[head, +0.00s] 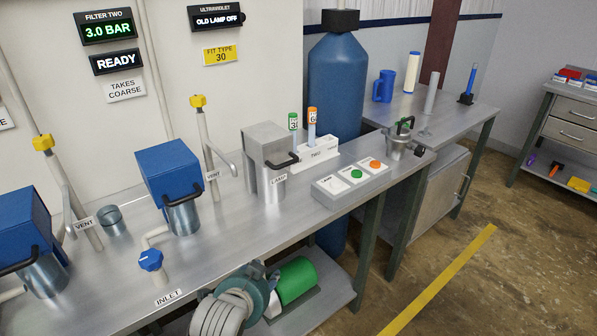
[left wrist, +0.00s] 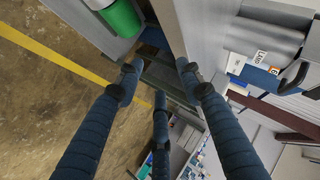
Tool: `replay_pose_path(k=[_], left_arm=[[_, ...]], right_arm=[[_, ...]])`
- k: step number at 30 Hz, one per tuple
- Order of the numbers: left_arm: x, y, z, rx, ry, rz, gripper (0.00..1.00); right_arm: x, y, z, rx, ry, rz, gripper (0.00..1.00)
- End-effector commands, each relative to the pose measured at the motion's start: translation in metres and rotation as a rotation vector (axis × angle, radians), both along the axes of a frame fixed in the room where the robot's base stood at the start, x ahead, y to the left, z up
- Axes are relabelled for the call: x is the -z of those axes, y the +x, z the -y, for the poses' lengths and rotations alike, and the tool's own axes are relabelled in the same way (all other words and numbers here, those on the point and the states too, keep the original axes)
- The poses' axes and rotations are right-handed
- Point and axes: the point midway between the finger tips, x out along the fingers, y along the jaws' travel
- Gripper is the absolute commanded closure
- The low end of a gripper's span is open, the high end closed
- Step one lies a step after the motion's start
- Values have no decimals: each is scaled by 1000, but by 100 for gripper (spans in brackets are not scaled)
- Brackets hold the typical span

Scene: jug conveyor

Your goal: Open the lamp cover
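The lamp housing is a metal cylinder (head: 271,190) labelled LAMP, on the steel bench. A grey box-shaped cover (head: 263,140) sits down over its top, with a black handle (head: 284,161) at the front right. In the left wrist view the housing (left wrist: 268,38) and its black handle (left wrist: 293,78) show at the right edge. My left gripper (head: 258,280) is below and in front of the lamp, at the bench's front edge, apart from the handle. Its three blue fingers are spread with nothing between them in the left wrist view (left wrist: 158,76). My right gripper is not in view.
A button box (head: 350,184) and a white rack (head: 315,155) with two tubes stand right of the lamp. A vent pipe (head: 205,140) and blue-topped housing (head: 170,170) stand left. A green cylinder (head: 297,281) lies on the lower shelf near my left gripper.

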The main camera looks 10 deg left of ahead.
Motion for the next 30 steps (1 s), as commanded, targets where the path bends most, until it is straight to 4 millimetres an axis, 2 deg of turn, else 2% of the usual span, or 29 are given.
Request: replay_pose_path(k=[1,5,9,12,16,19,23,30], left_arm=[[-14,3,-2,6,15,26,63],[-52,47,-2,70,140,139,63],[-100,88,-2,126,293,261,63],[-135,113,-1,156,407,342,63],[-171,134,0,179,524,416,63],[-180,142,0,186,562,435,63],[-179,157,-1,187,565,435,63],[-172,203,-6,187,561,434,63]], right_arm=[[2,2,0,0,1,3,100],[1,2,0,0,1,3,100],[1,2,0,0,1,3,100],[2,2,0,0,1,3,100],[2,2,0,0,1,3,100],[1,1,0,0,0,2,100],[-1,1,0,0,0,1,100],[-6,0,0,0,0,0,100]])
